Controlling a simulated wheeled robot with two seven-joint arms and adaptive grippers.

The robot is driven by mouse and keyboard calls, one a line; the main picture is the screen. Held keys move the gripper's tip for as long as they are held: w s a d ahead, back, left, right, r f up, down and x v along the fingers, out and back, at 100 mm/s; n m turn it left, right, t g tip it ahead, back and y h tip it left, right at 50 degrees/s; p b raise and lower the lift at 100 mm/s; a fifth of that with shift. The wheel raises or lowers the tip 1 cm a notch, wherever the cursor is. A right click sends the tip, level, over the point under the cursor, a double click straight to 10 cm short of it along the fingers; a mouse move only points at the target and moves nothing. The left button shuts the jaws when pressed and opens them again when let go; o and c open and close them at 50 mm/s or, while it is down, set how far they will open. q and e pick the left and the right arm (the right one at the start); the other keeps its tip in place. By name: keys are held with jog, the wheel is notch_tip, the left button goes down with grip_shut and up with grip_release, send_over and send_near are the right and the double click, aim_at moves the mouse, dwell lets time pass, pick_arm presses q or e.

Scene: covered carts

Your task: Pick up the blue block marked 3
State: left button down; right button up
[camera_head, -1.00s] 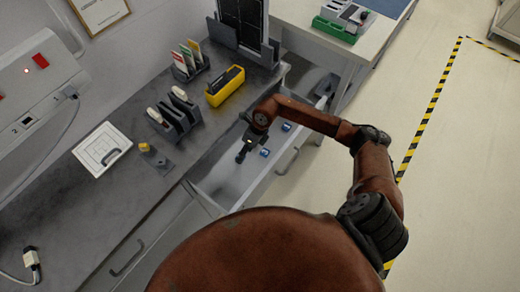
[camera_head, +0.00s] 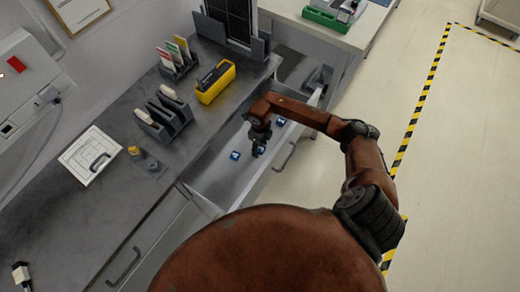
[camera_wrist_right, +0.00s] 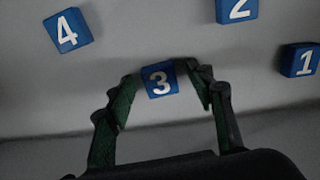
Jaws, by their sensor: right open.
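The blue block marked 3 (camera_wrist_right: 160,80) lies on the pale floor of the open drawer (camera_head: 216,180). In the right wrist view it sits between the tips of my open right gripper (camera_wrist_right: 162,84), with a gap to at least the right-hand finger. In the head view my right gripper (camera_head: 257,151) hangs into the drawer, fingers down. Blue blocks show beside it there, but their numbers are too small to read. My left gripper is out of view.
Other blue blocks lie around it in the wrist view: 4 (camera_wrist_right: 68,31) at upper left, 2 (camera_wrist_right: 237,9) at the top, 1 (camera_wrist_right: 300,60) at right. The grey worktop (camera_head: 110,200) borders the drawer at left, with a yellow box (camera_head: 215,82) on it.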

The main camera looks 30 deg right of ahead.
jog(key=shift+r, duration=0.1)
jog(key=c, duration=1.2)
jog(key=shift+c, duration=0.2)
